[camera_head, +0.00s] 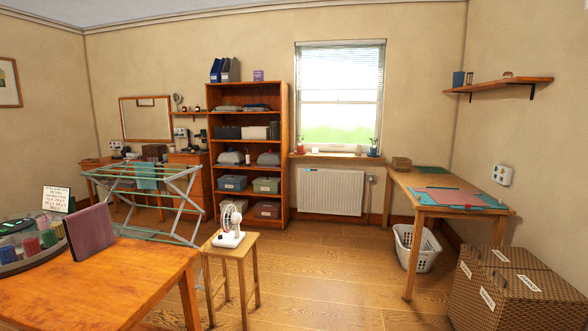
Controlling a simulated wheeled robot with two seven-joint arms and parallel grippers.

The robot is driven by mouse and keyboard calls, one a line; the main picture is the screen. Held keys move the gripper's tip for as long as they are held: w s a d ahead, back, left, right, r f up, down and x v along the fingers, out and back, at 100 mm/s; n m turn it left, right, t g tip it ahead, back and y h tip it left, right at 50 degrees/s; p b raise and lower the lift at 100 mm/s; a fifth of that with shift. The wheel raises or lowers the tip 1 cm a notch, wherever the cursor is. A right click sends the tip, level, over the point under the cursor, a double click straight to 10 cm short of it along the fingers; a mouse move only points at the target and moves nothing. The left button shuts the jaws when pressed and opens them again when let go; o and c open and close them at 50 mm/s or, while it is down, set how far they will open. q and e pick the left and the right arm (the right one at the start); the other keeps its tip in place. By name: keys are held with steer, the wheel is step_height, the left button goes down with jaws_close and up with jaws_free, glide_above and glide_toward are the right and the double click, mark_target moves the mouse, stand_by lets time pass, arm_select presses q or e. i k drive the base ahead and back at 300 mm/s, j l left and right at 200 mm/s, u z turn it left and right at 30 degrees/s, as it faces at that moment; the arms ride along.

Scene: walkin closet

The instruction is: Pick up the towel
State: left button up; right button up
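A teal cloth that looks like a towel (146,174) hangs over the folding drying rack (160,190) at the left of the head view. Rack bars cross near it, and I cannot see its full length. A mauve, flat, upright piece (90,237) stands on the wooden table in the left foreground; I cannot tell whether it is cloth or a board. Neither of my grippers shows in the head view.
The wooden table (125,285) fills the lower left. A stool (234,250) with a white fan (230,225) stands beside it. Patterned boxes (515,290), a laundry basket (417,247) and a work table (400,182) are on the right. The middle floor (330,280) is clear.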

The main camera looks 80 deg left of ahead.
mark_target(141, 184)
steer(key=u, duration=3.85)
